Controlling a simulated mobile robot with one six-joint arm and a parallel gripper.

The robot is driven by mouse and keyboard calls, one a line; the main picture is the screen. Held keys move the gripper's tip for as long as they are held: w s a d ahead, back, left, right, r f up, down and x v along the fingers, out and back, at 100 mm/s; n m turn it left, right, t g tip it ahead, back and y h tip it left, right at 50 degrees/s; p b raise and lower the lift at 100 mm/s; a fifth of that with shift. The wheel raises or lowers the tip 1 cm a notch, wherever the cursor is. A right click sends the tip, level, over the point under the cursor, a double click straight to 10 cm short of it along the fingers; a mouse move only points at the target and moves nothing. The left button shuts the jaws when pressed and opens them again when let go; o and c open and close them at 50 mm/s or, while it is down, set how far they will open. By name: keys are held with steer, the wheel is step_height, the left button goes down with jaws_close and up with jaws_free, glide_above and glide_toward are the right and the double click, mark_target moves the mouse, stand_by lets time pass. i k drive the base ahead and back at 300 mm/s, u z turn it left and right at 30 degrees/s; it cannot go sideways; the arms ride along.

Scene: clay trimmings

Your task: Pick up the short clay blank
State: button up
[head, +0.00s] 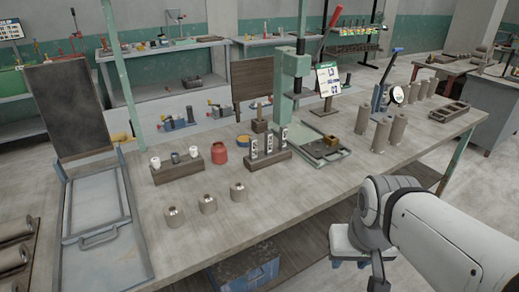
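Three short grey-brown cylinders stand upright in a slanted row near the table's front edge: a left one (174,218), a middle one (208,205) and a right one (238,193). Each has a small shiny tip on top. Taller plain grey-brown cylinders (380,137) stand in a group at the right of the table. I cannot tell for sure which piece is the short clay blank. My gripper (350,264) hangs in front of the table's front edge at the lower right, well away from all the cylinders. My arm partly covers it, and its opening is unclear.
A block with small cups (178,173), a red jar (219,154) and a block with upright labelled pieces (268,157) stand behind the short cylinders. A grey tray (312,146) and green column (290,85) stand farther back. The table front between short cylinders and arm is clear.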

mark_target(238, 187)
steer(key=u, duration=0.05)
steer(key=i, duration=1.1)
steer(key=u, duration=0.55)
